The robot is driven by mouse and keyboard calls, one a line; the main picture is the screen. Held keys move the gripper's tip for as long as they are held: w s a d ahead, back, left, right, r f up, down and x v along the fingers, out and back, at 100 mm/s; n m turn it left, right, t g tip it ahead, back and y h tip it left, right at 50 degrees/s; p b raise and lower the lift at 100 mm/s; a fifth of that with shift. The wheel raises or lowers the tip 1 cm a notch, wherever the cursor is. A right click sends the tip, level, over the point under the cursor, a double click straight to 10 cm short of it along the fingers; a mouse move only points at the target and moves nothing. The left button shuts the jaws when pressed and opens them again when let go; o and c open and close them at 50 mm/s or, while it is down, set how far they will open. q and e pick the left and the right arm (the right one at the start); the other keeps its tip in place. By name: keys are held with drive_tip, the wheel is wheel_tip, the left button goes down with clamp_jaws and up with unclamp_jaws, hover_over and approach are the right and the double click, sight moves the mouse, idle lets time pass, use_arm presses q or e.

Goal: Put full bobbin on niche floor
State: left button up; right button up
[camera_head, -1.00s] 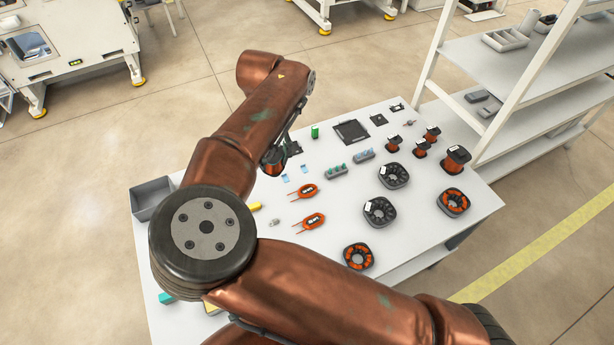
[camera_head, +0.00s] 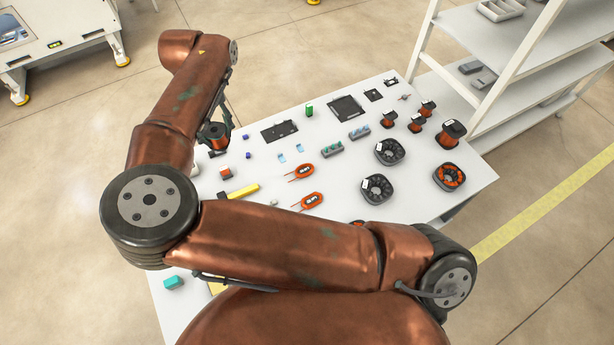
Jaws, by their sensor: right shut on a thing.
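My right gripper (camera_head: 216,127) hangs above the left part of the white table, at the end of the copper-coloured arm. It is shut on the full bobbin (camera_head: 218,143), a small spool with orange-copper wire and dark flanges. The fingers are small and partly hidden by the bobbin and arm. The bobbin seems to be held upright and off the table, but the exact gap cannot be told. I cannot make out a niche floor in this view. My left gripper is not in view.
Several other copper bobbins (camera_head: 451,134) stand at the table's right end. Dark stator rings (camera_head: 389,151), orange coils (camera_head: 312,201), a black plate (camera_head: 280,131) and a yellow bar (camera_head: 243,191) lie on the table (camera_head: 335,173). A white shelf rack (camera_head: 500,60) stands behind at right.

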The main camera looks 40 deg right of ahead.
drive_tip(key=w+d+f+n+p, duration=0.1)
drive_tip(key=w+d+f+p, duration=0.2)
drive_tip(key=d, duration=0.6)
drive_tip(key=w+d+f+n+p, duration=0.1)
drive_tip(key=d+f+p, duration=0.3)
drive_tip(key=d, duration=0.6)
drive_tip(key=n+p, duration=0.6)
drive_tip(key=p, duration=0.5)
approach(337, 173)
drive_tip(key=shift+w+a+f, duration=0.35)
drive_tip(key=shift+a, duration=0.2)
drive_tip(key=shift+s+d+f, duration=0.2)
drive_tip(key=shift+d+f, duration=0.05)
drive_tip(key=shift+f, duration=0.2)
drive_tip(key=f, duration=0.3)
drive_tip(key=shift+s+d+f, duration=0.1)
drive_tip(key=shift+s+d, duration=0.15)
drive_tip(key=shift+f, duration=0.35)
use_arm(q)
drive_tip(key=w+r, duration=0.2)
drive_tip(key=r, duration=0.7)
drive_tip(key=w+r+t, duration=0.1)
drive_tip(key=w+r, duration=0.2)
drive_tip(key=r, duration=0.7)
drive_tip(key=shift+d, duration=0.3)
